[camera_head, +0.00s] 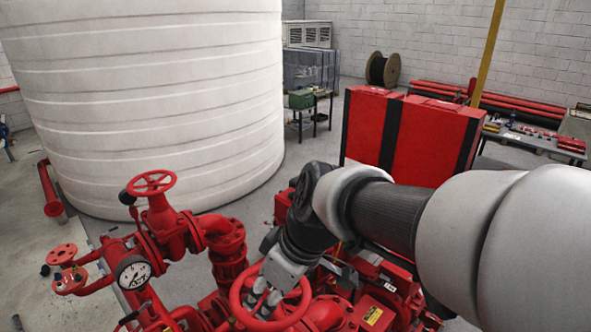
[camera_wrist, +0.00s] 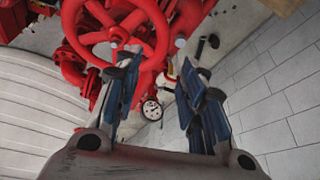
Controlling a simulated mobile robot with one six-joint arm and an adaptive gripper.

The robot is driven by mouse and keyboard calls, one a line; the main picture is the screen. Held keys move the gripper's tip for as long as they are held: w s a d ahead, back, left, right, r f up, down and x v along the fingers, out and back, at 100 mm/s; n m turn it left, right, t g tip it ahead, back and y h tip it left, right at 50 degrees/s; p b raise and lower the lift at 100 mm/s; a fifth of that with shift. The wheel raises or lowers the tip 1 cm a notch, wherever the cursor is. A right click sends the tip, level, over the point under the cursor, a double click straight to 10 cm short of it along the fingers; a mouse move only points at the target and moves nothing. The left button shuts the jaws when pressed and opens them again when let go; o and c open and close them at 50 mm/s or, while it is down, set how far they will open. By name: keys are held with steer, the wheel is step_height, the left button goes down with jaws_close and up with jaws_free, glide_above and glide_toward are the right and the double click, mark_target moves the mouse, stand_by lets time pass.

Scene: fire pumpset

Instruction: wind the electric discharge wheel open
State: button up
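A red spoked handwheel (camera_head: 236,297) is at the bottom middle of the head view, on the red pump piping. My gripper (camera_head: 265,290) is right at this wheel and covers part of its rim and middle. In the wrist view the red wheel (camera_wrist: 115,36) fills the upper left. My gripper (camera_wrist: 160,66) shows there with its two dark blue fingers apart. The left fingertip overlaps the wheel's lower rim in the picture; the right one is right of the rim. I cannot tell whether either finger touches it. No label shows which wheel is the electric discharge one.
A second red handwheel (camera_head: 151,182) stands upper left on its valve. A round gauge (camera_head: 133,272) is beside the piping. A large white tank (camera_head: 150,100) stands behind; a red cabinet (camera_head: 425,140) is behind my arm.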

mark_target(252, 319)
steer(key=x, duration=1)
steer(key=shift+f, duration=0.1)
jaws_close()
stand_by(0.4)
